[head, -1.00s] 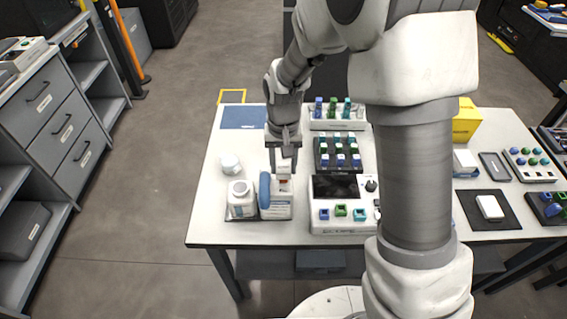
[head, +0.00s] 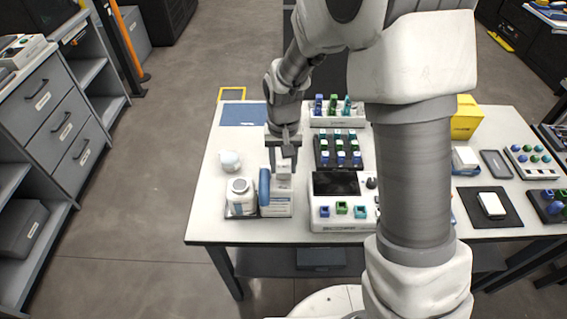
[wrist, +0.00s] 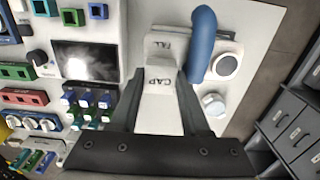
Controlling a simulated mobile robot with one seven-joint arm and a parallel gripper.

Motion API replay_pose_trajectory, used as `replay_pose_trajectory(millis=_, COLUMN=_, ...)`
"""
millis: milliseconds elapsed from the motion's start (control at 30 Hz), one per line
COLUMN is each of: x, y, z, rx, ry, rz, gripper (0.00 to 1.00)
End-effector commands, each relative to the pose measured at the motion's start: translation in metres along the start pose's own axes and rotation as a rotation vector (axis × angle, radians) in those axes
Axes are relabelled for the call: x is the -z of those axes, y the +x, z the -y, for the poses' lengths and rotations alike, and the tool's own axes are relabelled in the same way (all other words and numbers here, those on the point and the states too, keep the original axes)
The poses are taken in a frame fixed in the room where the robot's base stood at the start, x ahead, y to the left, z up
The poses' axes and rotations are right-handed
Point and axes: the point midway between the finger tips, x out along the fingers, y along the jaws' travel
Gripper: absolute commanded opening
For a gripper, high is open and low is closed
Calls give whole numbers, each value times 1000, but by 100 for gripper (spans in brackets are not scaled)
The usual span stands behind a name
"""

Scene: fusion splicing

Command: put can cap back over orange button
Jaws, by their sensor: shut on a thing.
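My gripper (head: 284,150) is shut on the white cap (wrist: 158,82), which has "CAP" lettered on it in the wrist view. The gripper also shows there, with a dark finger (wrist: 160,98) on each side of the cap. In the head view the cap (head: 284,168) is directly above or on the white can unit (head: 279,206), which has a blue curved handle (head: 264,187) on its left. I cannot tell whether the cap is fully seated. The orange button is hidden in both current views.
A white jar (head: 240,194) stands close to the unit's left, with a small round white container (head: 230,161) behind it. The splicer with a dark screen (head: 336,184) is close on the right. The table's left front corner (head: 208,232) is clear.

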Motion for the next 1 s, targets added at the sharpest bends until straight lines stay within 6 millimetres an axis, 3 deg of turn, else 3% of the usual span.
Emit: replay_pose_trajectory(millis=1000, x=0, y=8, z=0, rx=0, ry=0, rz=0, gripper=0)
